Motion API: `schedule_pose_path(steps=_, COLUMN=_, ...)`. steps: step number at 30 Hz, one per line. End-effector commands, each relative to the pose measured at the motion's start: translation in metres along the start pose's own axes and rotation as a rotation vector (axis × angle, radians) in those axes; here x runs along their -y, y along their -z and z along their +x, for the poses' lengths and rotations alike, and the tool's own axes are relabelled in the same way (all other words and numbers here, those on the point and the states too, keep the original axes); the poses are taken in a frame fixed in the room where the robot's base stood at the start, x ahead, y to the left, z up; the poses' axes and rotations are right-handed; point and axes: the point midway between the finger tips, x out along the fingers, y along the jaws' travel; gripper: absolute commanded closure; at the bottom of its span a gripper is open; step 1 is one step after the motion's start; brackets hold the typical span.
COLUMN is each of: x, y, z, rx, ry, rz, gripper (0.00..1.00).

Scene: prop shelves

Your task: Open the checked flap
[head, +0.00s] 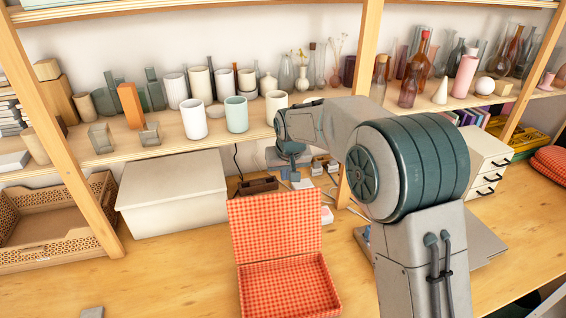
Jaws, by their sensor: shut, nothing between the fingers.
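The red-and-white checked flap (275,228) stands raised at the back of a shallow box in the same check (288,288). The box is open towards me, and its inside looks empty. It sits on the wooden table at the bottom centre of the head view. My gripper (296,176) is above and behind the flap's top edge, pointing down. It appears apart from the flap. It is small in the picture, and its fingers are shut with nothing between them.
A lidded cream box (173,192) stands left of the checked box, with a perforated wooden crate (107,190) at far left. White drawers (487,160) stand at right. A shelf of cups and bottles runs above. The table (180,265) is mostly clear at front left.

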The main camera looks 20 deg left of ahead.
Motion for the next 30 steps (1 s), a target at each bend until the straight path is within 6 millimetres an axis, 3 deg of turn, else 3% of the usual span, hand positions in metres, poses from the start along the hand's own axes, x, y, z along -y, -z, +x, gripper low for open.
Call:
schedule_pose_path(steps=5, x=-0.003, y=0.000, z=0.036, rx=0.005, ry=-0.002, rz=0.003, gripper=1.00)
schedule_pose_path(steps=15, x=-0.004, y=-0.026, z=0.015, rx=-0.001, ry=-0.002, rz=0.007, gripper=1.00)
schedule_pose_path(steps=30, x=-0.003, y=-0.032, z=0.013, rx=-0.001, ry=-0.002, rz=0.005, gripper=1.00)
